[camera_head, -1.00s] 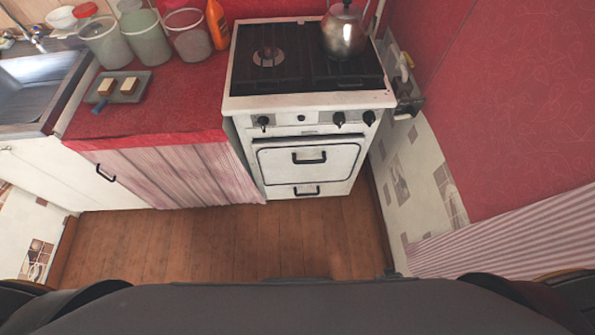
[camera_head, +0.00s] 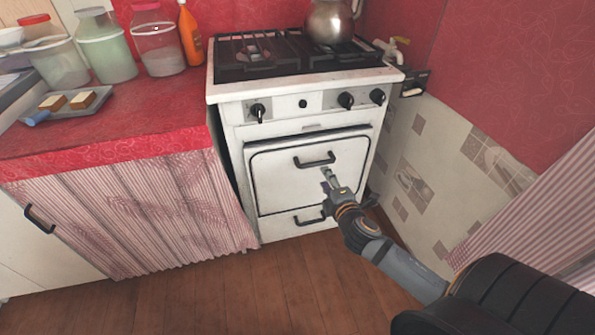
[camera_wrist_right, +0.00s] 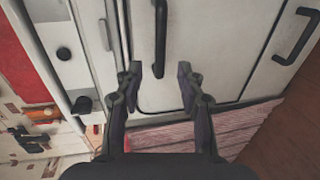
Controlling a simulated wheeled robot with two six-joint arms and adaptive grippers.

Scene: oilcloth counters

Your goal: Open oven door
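The white oven (camera_head: 285,170) stands against the back wall with its door shut. The black door handle (camera_head: 315,160) runs level across the upper middle of the door. My right gripper (camera_head: 328,175) is in front of the door, just below the handle in the head view. In the right wrist view my right gripper (camera_wrist_right: 160,75) has its two fingers spread apart. The handle also shows there (camera_wrist_right: 160,40), ahead of the gap between the fingers, with nothing held. I cannot tell whether a finger touches the door. My left gripper is not in view.
A lower drawer handle (camera_head: 309,219) sits below the door. A kettle (camera_head: 329,20) stands on the stove top. A red counter (camera_head: 110,125) with a striped curtain is to the left, and a tiled wall (camera_head: 440,165) is to the right. The wooden floor (camera_head: 220,300) in front is clear.

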